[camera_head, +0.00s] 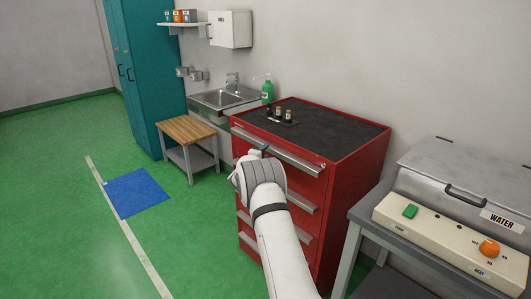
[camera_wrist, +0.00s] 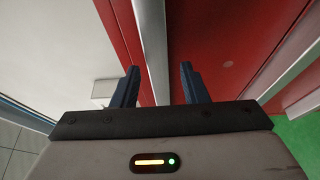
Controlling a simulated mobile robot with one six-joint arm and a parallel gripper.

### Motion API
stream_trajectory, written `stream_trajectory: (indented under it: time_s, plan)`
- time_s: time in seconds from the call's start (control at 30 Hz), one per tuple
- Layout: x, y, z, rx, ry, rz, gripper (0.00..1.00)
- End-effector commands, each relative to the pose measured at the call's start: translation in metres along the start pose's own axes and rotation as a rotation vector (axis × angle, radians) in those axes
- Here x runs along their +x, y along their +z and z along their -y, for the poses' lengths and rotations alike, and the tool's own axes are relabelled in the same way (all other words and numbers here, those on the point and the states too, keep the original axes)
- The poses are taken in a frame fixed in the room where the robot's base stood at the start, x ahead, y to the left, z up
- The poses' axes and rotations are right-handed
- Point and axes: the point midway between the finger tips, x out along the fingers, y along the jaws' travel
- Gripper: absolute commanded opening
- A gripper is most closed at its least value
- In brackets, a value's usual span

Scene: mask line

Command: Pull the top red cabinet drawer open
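The red cabinet (camera_head: 345,200) stands against the wall with a black top. Its top drawer looks closed, with a long silver handle (camera_head: 292,158) along its upper front edge. My gripper (camera_head: 262,149) is at the front of this drawer, near the middle of the handle; my arm hides part of the front. In the wrist view, my gripper (camera_wrist: 160,85) is open, with its two dark blue fingers apart. The silver handle bar (camera_wrist: 153,45) runs between the fingers, with gaps visible on both sides. Whether the fingers reach around it in depth is hard to tell.
A grey bench with a water tank (camera_head: 460,180) and control panel is close on the right. A wooden-topped stand (camera_head: 187,129) is left of the cabinet. Green floor (camera_head: 190,230) is clear in front.

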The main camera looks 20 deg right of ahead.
Motion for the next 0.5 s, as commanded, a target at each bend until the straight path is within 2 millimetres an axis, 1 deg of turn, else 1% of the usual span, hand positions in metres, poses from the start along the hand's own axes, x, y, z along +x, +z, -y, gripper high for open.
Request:
stream_trajectory:
  time_s: [0.13, 0.37, 0.5]
  plan:
    - [0.0066, 0.0003, -0.0004, -0.001, 0.001, 0.001, 0.40]
    - [0.0073, 0.0006, -0.0001, -0.001, 0.000, 0.001, 0.40]
    - [0.0074, 0.0009, -0.0001, -0.001, 0.000, 0.001, 0.30]
